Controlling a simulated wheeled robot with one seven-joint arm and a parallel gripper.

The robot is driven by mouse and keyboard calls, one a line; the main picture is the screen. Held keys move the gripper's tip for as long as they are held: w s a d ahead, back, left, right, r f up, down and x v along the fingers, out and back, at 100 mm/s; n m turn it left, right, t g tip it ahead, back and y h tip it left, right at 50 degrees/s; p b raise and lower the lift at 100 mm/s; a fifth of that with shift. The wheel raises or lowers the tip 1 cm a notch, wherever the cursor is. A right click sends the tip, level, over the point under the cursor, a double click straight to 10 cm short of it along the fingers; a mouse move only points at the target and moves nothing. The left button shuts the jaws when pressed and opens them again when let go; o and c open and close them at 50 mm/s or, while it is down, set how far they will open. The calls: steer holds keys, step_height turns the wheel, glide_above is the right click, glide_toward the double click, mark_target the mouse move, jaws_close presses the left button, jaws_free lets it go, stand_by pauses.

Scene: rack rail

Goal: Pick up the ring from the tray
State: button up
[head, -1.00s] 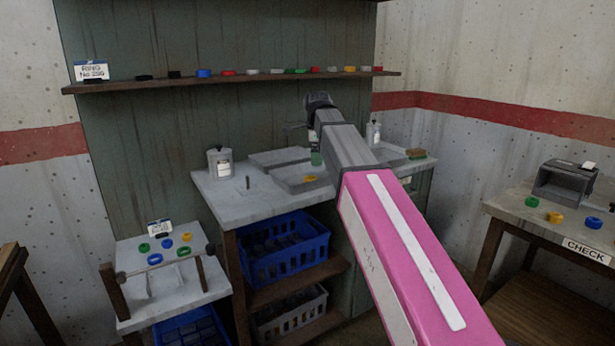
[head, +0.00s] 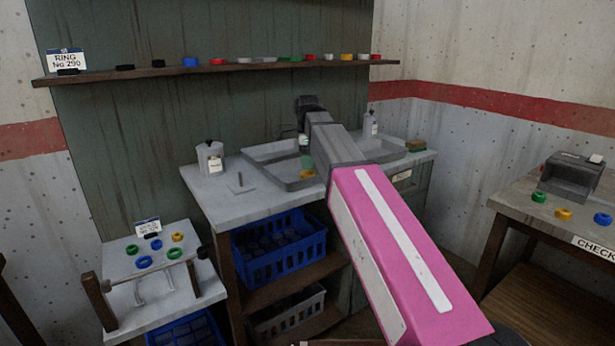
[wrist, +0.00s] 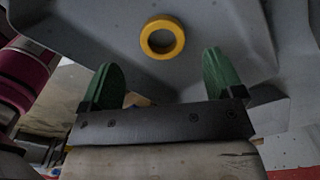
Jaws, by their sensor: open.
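A yellow ring (wrist: 162,37) lies flat in a grey tray (wrist: 90,38), seen in the wrist view just beyond and between my fingertips. In the head view the tray (head: 262,152) stands on the workbench, and a bit of the yellow ring (head: 307,173) shows at its right side, beside my gripper. My gripper (wrist: 163,78) has two green fingers spread wide with nothing between them. In the head view my gripper (head: 306,160) is over the tray, partly hidden by my arm.
White bottles stand left (head: 210,158) and right (head: 370,123) on the bench. A small upright peg (head: 240,180) is left of the tray. A shelf (head: 220,70) with several rings runs above. A rail stand (head: 150,270) with rings is lower left; a CHECK table (head: 570,225) is right.

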mark_target(307, 171)
steer(key=shift+w+f, duration=0.15)
steer(key=shift+f, duration=2.4)
steer(key=c, duration=1)
